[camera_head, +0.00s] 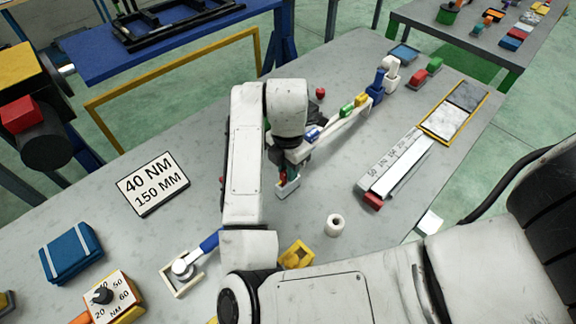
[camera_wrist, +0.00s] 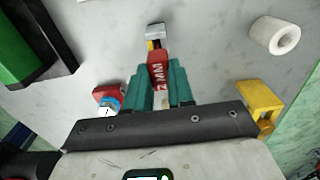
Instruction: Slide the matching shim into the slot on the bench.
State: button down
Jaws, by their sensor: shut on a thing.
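My gripper (camera_wrist: 160,85) has teal fingers and is shut on a red shim (camera_wrist: 158,72) marked "2 MM". The shim points away from the wrist. At its far end is a small grey piece with yellow (camera_wrist: 154,38); I cannot tell whether it belongs to the shim or to the slot. In the head view my gripper (camera_head: 287,178) is low over the middle of the bench (camera_head: 225,150), with a pale piece (camera_head: 288,190) just below it. My arm hides part of this area. The slot cannot be made out clearly.
A long pale rack (camera_head: 338,132) with blue, yellow and green pieces lies right of my gripper. A white roll (camera_head: 335,225), a numbered rail (camera_head: 395,165) and a yellow block (camera_head: 296,254) are nearby. A sign (camera_head: 152,184) reads "40 NM 150 MM". Bare bench lies between sign and arm.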

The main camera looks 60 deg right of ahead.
jog(key=shift+f, duration=0.5)
jog(key=shift+c, duration=1.7)
grip_release()
jog(key=shift+r, duration=0.15)
jog(key=shift+r+p, duration=1.25)
jog(key=shift+p, duration=0.05)
jog(key=shift+r+p, duration=0.4)
jog(key=shift+r, duration=1.7)
